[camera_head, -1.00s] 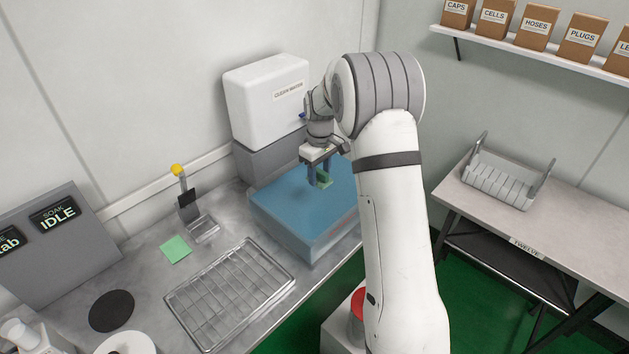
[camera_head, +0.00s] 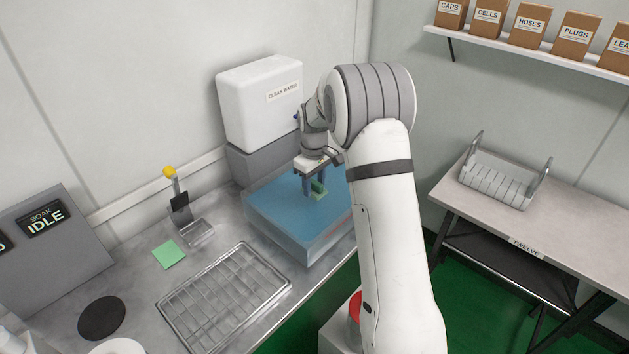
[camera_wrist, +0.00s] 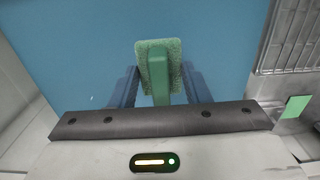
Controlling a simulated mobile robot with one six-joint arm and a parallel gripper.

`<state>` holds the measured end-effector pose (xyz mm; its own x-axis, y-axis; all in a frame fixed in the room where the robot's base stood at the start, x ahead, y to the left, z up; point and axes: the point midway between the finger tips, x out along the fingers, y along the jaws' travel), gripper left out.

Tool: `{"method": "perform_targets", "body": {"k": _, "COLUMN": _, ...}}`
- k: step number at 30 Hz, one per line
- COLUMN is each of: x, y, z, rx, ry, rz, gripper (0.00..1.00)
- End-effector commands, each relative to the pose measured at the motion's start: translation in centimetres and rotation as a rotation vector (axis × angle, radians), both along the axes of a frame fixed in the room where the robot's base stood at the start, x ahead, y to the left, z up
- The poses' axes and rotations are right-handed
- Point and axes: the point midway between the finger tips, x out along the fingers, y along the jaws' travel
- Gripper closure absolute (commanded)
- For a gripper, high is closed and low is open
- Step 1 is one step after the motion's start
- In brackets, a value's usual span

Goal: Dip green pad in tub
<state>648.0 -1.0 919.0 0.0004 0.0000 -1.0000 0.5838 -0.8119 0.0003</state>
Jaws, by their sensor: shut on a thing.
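The tub (camera_head: 293,243) is clear-walled, filled with blue liquid, and stands on the counter below the white water tank. My gripper (camera_head: 314,190) is over the tub, pointing down, shut on the green pad (camera_head: 320,189). In the wrist view the green pad (camera_wrist: 173,47) is a textured rectangle with a smooth raised grip, between the two fingers of my gripper (camera_wrist: 160,88), and blue fills the space around it. I cannot tell whether the pad's underside touches the liquid.
A wire drying rack (camera_head: 225,295) lies in front of the tub. A grey panel reading "SOAK IDLE" (camera_head: 50,245) stands at far left. A side table (camera_head: 460,190) holds a slatted rack (camera_head: 497,182).

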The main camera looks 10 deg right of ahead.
Motion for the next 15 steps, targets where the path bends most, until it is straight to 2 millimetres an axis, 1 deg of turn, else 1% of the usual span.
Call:
{"method": "perform_targets", "body": {"k": 1, "x": 0.0, "y": 0.0, "z": -0.9, "rx": 0.0, "ry": 0.001, "rz": 0.0, "gripper": 0.79}}
{"method": "perform_targets", "body": {"k": 15, "x": -0.1, "y": 0.0, "z": -5.7, "rx": 0.0, "ry": 0.002, "rz": 0.0, "gripper": 0.79}}
